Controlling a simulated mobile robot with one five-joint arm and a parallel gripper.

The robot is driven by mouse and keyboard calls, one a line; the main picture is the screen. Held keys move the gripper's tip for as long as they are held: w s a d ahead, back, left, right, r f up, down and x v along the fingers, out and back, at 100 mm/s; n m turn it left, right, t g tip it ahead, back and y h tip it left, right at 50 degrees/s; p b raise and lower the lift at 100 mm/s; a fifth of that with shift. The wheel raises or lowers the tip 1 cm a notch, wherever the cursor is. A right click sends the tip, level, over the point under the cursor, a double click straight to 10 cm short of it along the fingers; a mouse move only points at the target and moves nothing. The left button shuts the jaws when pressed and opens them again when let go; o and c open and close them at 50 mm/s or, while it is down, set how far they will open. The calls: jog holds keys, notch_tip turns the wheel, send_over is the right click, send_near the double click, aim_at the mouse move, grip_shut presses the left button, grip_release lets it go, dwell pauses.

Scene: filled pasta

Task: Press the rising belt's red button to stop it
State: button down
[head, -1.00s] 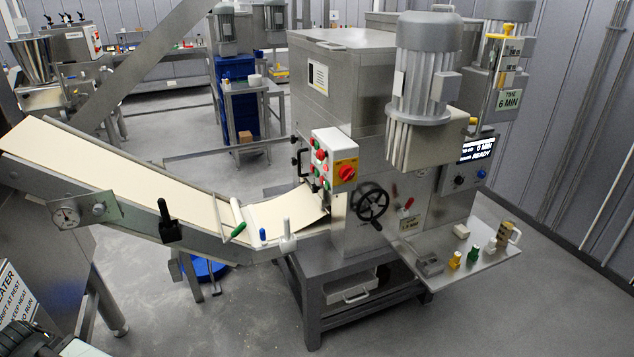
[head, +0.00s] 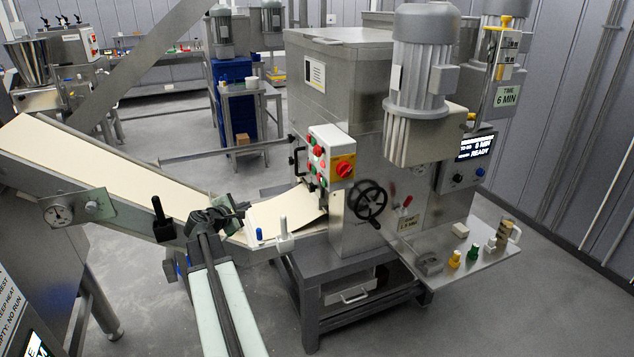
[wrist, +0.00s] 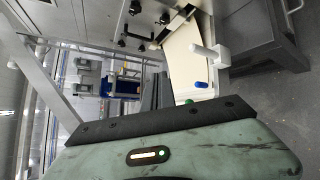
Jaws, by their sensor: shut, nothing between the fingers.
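The rising belt (head: 95,167) slopes down from the upper left to the pasta machine and carries a pale dough sheet. A white control box (head: 332,152) on the machine has several red and green buttons and a red-on-yellow rotary switch (head: 344,168). In the wrist view the belt (wrist: 188,60) lies ahead of the gripper.
A white handle with a blue knob (head: 260,233) stands by the belt's lower end, close right of my gripper. A black handle (head: 160,218) stands on its left. A handwheel (head: 368,200) and a side shelf (head: 440,262) are on the machine's front.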

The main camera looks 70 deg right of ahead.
aim_at(319, 177)
jog(key=s+d+r+n+g+h, duration=0.1)
jog(key=s+d+r+n+h, duration=0.1)
jog(key=s+d, duration=0.7)
notch_tip(319, 177, up, 2)
jog(key=shift+s+d+r+n+g+h, duration=0.15)
jog(key=shift+s+d+n+g+h, duration=0.15)
jog(key=shift+s+n, duration=0.4)
jog(key=shift+w, duration=0.1)
jog(key=s+d, duration=0.5)
jog(key=s, duration=0.1)
jog(key=shift+s+d, duration=0.25)
jog(key=shift+s, duration=0.1)
dwell(0.8)
jog(key=shift+s+d, duration=0.3)
jog(key=shift+s+d, duration=0.25)
jog(key=shift+s, duration=0.05)
dwell(0.9)
jog(key=shift+w+a, duration=0.55)
jog(key=shift+w, duration=0.1)
